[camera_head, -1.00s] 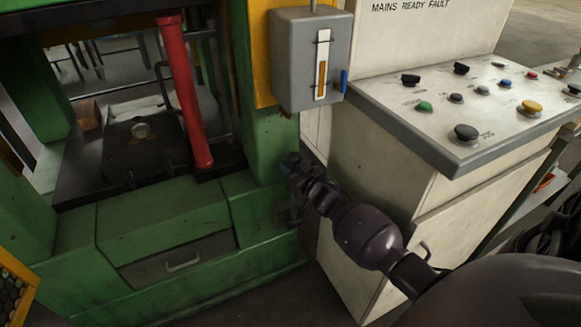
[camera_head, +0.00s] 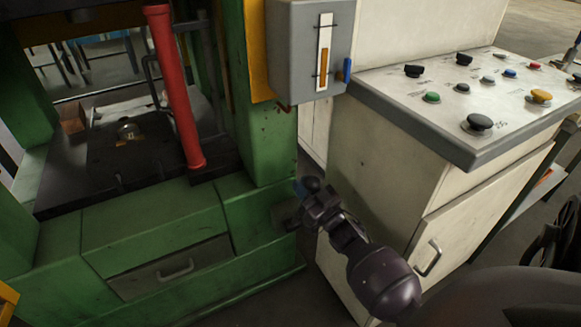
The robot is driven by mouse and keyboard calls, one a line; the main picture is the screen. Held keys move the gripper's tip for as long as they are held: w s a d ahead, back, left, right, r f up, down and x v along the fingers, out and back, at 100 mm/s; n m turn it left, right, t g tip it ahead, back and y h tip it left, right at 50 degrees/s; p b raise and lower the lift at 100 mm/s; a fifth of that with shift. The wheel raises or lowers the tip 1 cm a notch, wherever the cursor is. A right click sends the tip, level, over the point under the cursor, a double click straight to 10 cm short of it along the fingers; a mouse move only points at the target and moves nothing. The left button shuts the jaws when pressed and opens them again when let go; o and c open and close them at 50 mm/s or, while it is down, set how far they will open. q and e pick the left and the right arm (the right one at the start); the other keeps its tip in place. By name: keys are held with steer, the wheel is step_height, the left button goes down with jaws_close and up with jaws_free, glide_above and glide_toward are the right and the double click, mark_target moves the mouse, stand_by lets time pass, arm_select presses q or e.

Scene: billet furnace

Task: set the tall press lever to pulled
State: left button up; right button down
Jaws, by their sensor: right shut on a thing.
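The press lever is mostly hidden behind my right gripper (camera_head: 309,197). A round black knob (camera_head: 311,184) shows at the gripper's tip, and a dark mount (camera_head: 284,217) shows on the green press's lower right side. My right gripper is shut on the lever near this knob, in front of the press's right corner. The lever's shaft and exact tilt are hard to make out. My left gripper is not in view.
The green press (camera_head: 160,220) has a red bar (camera_head: 175,90) across its opening. A grey box (camera_head: 300,60) with a slotted gauge hangs above my gripper. A pale control desk (camera_head: 390,165) with several buttons stands close on the right.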

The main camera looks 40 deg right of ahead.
arm_select(q)
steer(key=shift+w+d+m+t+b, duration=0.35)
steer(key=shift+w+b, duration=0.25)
steer(key=shift+b, duration=0.65)
arm_select(e)
steer(key=shift+s+a+f+n+t+y, duration=0.2)
steer(key=shift+s+f+t, duration=0.25)
steer(key=shift+s, duration=0.45)
steer(key=shift+s+a+f+n+t+y, duration=0.15)
steer(key=shift+s+f+t, duration=0.25)
steer(key=shift+s, duration=0.45)
steer(key=shift+s+a+f+n+t+y, duration=0.15)
steer(key=shift+s+a+f+t, duration=0.2)
steer(key=shift+s, duration=0.55)
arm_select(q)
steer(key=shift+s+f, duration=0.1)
arm_select(e)
steer(key=shift+d, duration=0.1)
steer(key=c, duration=1.1)
jaws_free()
steer(key=shift+o, duration=0.2)
steer(key=v, duration=1.1)
